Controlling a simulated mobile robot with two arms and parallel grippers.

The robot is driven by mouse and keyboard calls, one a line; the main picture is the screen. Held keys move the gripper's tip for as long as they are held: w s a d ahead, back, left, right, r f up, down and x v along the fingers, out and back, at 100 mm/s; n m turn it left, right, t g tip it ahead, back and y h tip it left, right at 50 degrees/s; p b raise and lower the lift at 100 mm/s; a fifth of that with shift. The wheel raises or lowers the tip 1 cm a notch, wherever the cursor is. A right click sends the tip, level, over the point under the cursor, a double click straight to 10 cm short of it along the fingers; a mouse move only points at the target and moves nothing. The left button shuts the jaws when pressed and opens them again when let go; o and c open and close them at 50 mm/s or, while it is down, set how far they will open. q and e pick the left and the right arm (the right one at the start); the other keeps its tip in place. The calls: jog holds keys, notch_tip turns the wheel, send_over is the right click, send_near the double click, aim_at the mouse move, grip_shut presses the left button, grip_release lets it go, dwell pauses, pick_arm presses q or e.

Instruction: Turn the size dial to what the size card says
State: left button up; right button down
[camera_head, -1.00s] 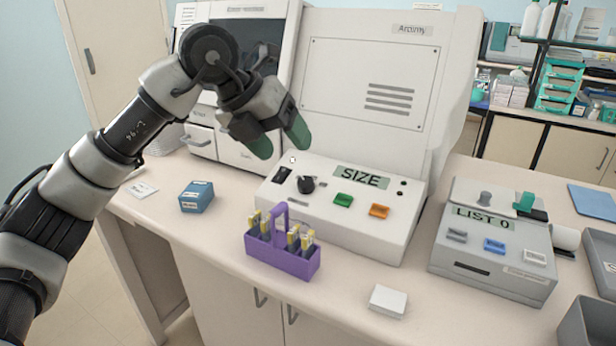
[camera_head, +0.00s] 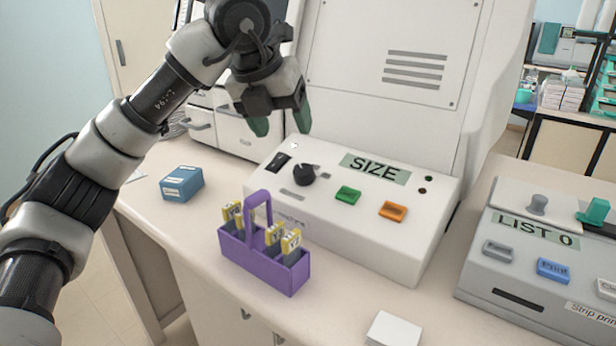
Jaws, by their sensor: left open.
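The size dial is a black round knob (camera_head: 304,174) on the sloped top of a white machine panel (camera_head: 386,235). A grey-green display (camera_head: 375,168) on the panel reads "SIZE". My left gripper (camera_head: 281,124) has green fingertips, points down and is open and empty. It hangs above and behind the dial, slightly to its left in the picture, apart from it. No card with a readable size shows; a blank white card or pad (camera_head: 394,330) lies at the front edge of the bench. My right gripper is not in view.
A purple rack (camera_head: 264,259) with several yellow-topped slides stands before the panel. A blue box (camera_head: 182,184) sits to the left. A black switch (camera_head: 278,165), green button (camera_head: 347,195) and orange button (camera_head: 393,211) flank the dial. A grey strip printer (camera_head: 522,262) stands right.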

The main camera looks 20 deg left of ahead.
aim_at(302, 170)
pick_arm(q)
jog(key=x, duration=1)
jog(key=shift+w+f, duration=0.1)
jog(key=shift+f, duration=0.2)
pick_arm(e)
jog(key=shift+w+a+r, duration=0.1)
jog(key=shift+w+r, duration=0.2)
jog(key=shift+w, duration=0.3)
pick_arm(q)
jog(key=shift+c, duration=0.4)
jog(key=c, duration=0.8)
jog(key=shift+c, duration=0.2)
